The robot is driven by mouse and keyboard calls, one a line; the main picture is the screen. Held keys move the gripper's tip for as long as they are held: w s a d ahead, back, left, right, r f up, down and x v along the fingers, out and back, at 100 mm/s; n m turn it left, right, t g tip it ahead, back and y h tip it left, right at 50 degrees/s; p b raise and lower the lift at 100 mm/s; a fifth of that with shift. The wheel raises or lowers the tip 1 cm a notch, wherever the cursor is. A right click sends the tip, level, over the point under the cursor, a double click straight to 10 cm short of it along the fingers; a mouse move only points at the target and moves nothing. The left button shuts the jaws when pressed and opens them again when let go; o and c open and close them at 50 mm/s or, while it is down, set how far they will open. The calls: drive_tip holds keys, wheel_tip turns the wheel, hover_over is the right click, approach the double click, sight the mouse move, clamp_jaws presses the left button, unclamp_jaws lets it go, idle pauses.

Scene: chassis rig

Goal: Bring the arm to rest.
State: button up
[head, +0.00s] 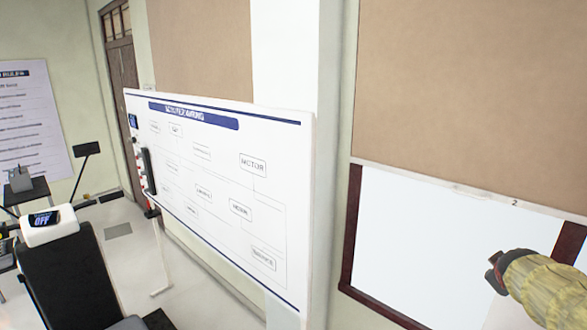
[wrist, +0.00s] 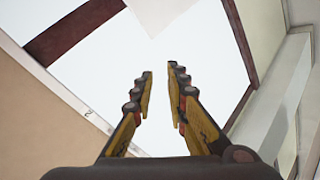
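My gripper (wrist: 159,75) shows in the wrist view with its two yellow and black fingers apart and nothing between them. Past the fingertips is only a white panel with a dark red frame, at some distance. In the head view my gripper (head: 494,274) is at the lower right, at the end of my yellow-sleeved arm, in front of the same white panel. Its fingers are small and partly turned away there. No object is in its grasp.
A whiteboard with a wiring diagram (head: 220,180) stands at the middle. The white framed panel (head: 430,245) is on the wall at right, below a brown board (head: 470,100). Floor shows between.

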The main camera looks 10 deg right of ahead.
drive_tip(key=s+a+f+y+b, duration=0.2)
drive_tip(key=s+a, duration=0.5)
drive_tip(key=a, duration=0.6)
drive_tip(key=s+a+f+m+g+y+b, duration=0.1)
drive_tip(key=s+a+f+y+b, duration=0.2)
drive_tip(key=s+a+f, duration=0.4)
drive_tip(key=s+a+f+m+g+y+b, duration=0.1)
drive_tip(key=s+a+f+b, duration=0.3)
drive_tip(key=a, duration=1.5)
drive_tip(key=s+f+y, duration=0.1)
drive_tip(key=s, duration=0.2)
drive_tip(key=shift+a+y, duration=0.3)
